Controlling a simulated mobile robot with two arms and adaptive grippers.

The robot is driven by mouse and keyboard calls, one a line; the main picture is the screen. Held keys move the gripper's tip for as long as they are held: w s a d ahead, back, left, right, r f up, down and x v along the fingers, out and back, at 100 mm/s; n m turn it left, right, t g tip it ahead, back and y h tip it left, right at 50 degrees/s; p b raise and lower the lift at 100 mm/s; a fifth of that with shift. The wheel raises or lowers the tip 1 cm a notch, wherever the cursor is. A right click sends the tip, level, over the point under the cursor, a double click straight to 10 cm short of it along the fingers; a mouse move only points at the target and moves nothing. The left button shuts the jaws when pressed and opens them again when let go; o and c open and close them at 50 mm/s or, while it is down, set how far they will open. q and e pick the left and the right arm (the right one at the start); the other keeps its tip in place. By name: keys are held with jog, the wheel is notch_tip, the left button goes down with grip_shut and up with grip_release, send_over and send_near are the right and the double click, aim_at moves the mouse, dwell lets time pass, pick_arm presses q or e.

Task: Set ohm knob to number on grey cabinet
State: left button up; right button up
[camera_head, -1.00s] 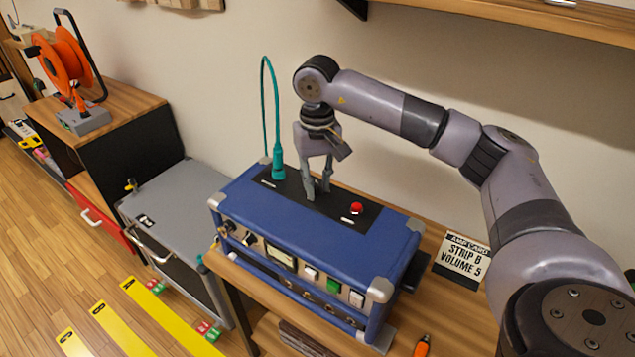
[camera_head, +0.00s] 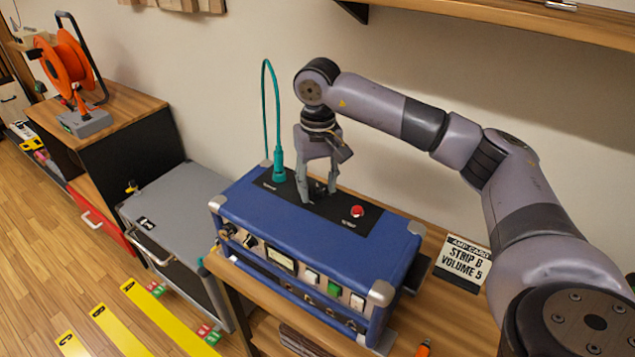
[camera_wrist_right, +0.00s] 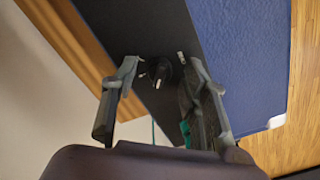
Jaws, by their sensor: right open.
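The blue amplifier (camera_head: 300,235) stands on a wooden bench, with a black panel (camera_head: 345,222) on top. A small black knob (camera_head: 318,188) shows on this panel; its label is too small to read. In the right wrist view the knob (camera_wrist_right: 160,71) has a pale pointer mark. My right gripper (camera_head: 319,194) points down over the panel, open, with a finger on either side of the knob; I cannot tell if either touches it. The grey cabinet (camera_head: 190,200) stands left of the bench, with a small unreadable black-and-white tag (camera_head: 146,222) on top. My left gripper is not in view.
A teal cable plug (camera_head: 279,168) and a red button (camera_head: 357,211) flank the knob. More knobs, a meter (camera_head: 281,259) and switches line the amplifier's front. A shelf (camera_head: 500,22) hangs above the arm.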

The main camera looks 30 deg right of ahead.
aim_at(318, 187)
jog(key=shift+r, duration=0.2)
notch_tip(318, 187, up, 12)
jog(key=shift+f, duration=0.2)
dwell(0.7)
